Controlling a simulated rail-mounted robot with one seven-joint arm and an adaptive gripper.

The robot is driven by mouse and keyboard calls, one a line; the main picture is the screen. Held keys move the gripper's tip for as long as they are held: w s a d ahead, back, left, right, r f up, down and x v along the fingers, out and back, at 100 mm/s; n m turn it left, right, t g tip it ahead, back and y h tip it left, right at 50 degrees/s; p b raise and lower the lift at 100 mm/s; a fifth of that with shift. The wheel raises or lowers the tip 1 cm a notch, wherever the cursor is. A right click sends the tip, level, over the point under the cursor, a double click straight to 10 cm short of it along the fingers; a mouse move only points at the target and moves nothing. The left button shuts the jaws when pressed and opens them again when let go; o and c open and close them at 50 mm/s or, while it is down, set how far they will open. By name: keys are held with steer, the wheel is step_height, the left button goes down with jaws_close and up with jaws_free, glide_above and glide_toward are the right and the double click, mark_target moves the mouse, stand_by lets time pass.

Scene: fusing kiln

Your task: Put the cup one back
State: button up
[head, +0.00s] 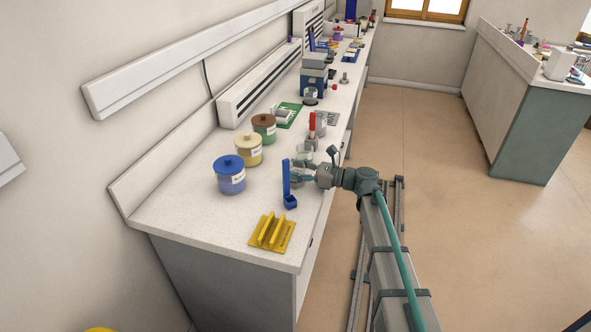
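A blue scoop (290,200) with a small square cup at the bottom and a tall upright handle is near the front of the bench, in the head view. I cannot tell whether its cup touches the bench top or hangs just above it. My gripper (299,172) reaches in from the right, level with the handle, its fingers at or very close to it. The fingers are too small to tell whether they are closed on the handle. A second scoop-like tool with a red handle (312,122) stands upright farther back. No label reading cup one is legible.
A yellow slotted rack (262,240) lies near the bench's front end. Jars with blue (231,180), yellow (248,154) and brown (265,131) lids line the wall side. A clear jar (304,153) is just behind my gripper. Bare bench lies left of the rack.

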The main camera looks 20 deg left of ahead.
steer(key=o, duration=1.2)
steer(key=shift+f, duration=0.1)
steer(key=d+b, duration=0.2)
steer(key=d, duration=1)
steer(key=s+d+f+n+h, duration=0.3)
steer(key=s+f, duration=0.4)
steer(key=f, duration=0.6)
steer(key=s+d+f+n+g+h, duration=0.1)
steer(key=s+d+f+h, duration=0.35)
steer(key=f, duration=0.85)
steer(key=s+d+f+n+h, duration=0.2)
steer(key=s+d+f, duration=0.5)
steer(key=f, duration=0.6)
steer(key=s+d+f+n+g+h, duration=0.1)
steer(key=s+d+f+n+h, duration=0.1)
steer(key=s, duration=0.8)
steer(key=s+d+f+n+g+h, duration=0.2)
steer(key=s+d+f+n, duration=0.3)
steer(key=s+d, duration=0.4)
steer(key=s+d+f+n+g+h, duration=0.1)
steer(key=s+d+f+n+h, duration=0.3)
steer(key=s, duration=0.8)
steer(key=shift+s+d+f+g+h, duration=0.1)
steer(key=shift+d+f+g+h, duration=0.1)
steer(key=shift+d+f, duration=0.35)
steer(key=shift+s+d+f+g+h, duration=0.1)
steer(key=shift+d+f+g, duration=0.15)
steer(key=shift+d, duration=0.45)
